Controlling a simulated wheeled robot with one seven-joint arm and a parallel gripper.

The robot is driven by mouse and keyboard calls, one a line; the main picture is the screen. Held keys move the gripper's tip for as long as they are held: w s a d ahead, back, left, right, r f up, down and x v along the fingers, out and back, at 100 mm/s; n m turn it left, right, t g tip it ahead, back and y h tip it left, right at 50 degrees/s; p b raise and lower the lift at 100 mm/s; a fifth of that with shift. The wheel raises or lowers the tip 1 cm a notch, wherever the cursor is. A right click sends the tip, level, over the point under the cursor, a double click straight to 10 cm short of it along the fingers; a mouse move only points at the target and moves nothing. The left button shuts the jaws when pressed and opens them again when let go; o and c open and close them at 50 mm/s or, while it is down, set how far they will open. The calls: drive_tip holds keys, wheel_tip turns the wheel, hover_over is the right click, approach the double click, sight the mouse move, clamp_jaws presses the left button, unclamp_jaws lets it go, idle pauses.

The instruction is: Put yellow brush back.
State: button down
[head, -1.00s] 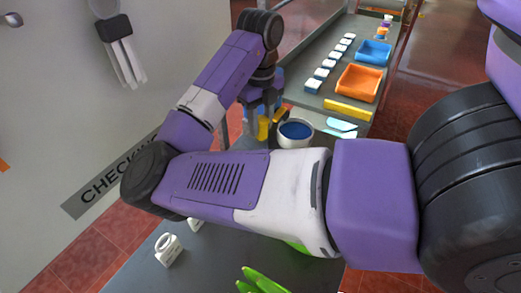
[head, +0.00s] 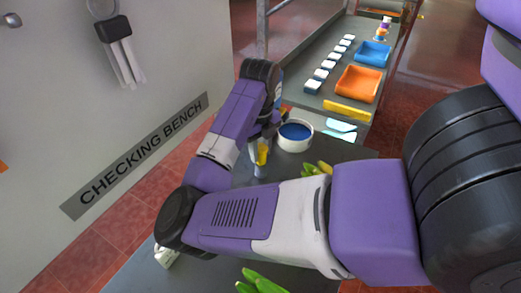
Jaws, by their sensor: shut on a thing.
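The yellow brush (head: 262,151) is in my gripper (head: 264,138), over the grey bench, with a pale blue-grey part at its lower end. My gripper is shut on it, but its fingers are largely hidden behind my own arm. A white round pot with a dark blue inside (head: 295,136) stands just right of the gripper. The brush is beside the pot, not in it. I cannot tell whether the brush's lower end touches the bench.
Green and yellow long items (head: 316,168) lie right of the brush, and green ones (head: 260,283) lie nearer. A white item (head: 165,257) is partly hidden by my arm. A counter behind holds an orange tray (head: 358,84), a blue tray (head: 373,53) and several small white-and-blue blocks.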

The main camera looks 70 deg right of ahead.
drive_tip(key=shift+f, duration=0.15)
drive_tip(key=c, duration=1)
unclamp_jaws()
wheel_tip(320, 180, up, 12)
drive_tip(key=shift+r, duration=0.2)
